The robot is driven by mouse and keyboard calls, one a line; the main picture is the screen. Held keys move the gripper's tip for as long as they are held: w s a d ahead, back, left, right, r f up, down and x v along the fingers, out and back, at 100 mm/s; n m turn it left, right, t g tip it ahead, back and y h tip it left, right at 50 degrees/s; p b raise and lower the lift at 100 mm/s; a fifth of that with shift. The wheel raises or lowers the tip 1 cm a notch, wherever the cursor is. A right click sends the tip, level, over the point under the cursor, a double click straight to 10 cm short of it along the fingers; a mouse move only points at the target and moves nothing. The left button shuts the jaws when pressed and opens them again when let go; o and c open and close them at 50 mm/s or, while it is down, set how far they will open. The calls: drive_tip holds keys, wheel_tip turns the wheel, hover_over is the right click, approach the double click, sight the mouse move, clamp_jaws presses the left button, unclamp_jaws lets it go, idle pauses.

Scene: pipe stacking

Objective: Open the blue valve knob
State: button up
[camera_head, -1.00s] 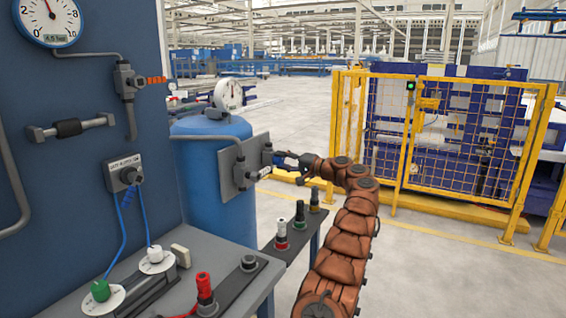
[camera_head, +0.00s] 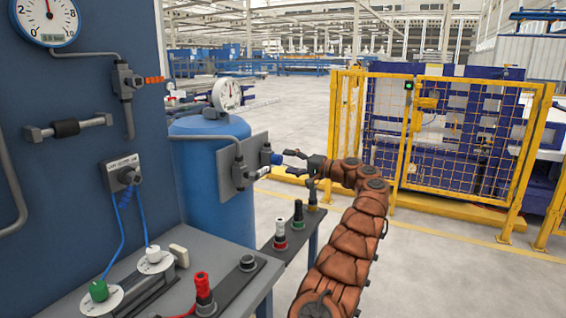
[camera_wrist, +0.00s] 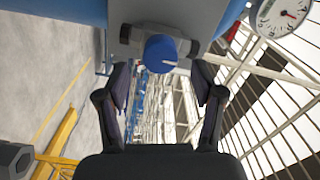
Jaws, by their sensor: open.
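The blue valve knob (camera_head: 266,157) sticks out from a grey plate on the side of the blue tank. In the wrist view the knob (camera_wrist: 160,50) is round, with a white mark pointing to the right, and sits in front of a grey pipe fitting. My gripper (camera_head: 287,162) is open and empty, just right of the knob and apart from it. In the wrist view my gripper's fingers (camera_wrist: 162,86) stand on both sides, with the knob centred beyond the gap between them.
The blue tank (camera_head: 212,175) with a white gauge (camera_head: 226,95) on top stands left of my gripper. A grey bench (camera_head: 232,292) with connectors is at the lower left. A yellow fence (camera_head: 440,150) stands at the right, with open floor before it.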

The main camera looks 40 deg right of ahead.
drive_tip(key=v, duration=0.8)
drive_tip(key=shift+s, duration=0.15)
